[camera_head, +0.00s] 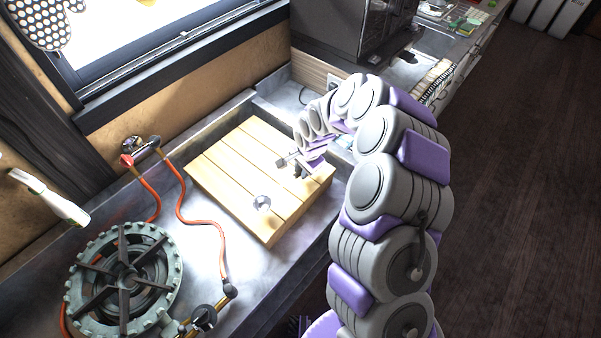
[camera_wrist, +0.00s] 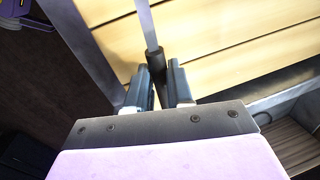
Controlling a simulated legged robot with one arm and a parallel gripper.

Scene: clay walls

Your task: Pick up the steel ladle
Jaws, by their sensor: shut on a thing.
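The steel ladle shows in the head view as a shiny round bowl (camera_head: 262,202) over the pale slatted wooden board (camera_head: 232,160). In the wrist view its thin metal shaft (camera_wrist: 148,22) runs up from a dark handle end (camera_wrist: 155,66). My gripper (camera_head: 296,166) is over the right part of the board. In the wrist view my gripper (camera_wrist: 160,84) is shut on the ladle's dark handle, with one finger on each side. The ladle's bowl is out of the wrist view. I cannot tell whether the ladle touches the board.
A green-grey gas burner (camera_head: 125,280) stands at the lower left, with orange hoses (camera_head: 182,205) running from a wall valve. A dark appliance (camera_head: 345,30) stands behind the board. A window ledge (camera_head: 190,45) is at the upper left. Open dark floor (camera_head: 510,180) lies at the right.

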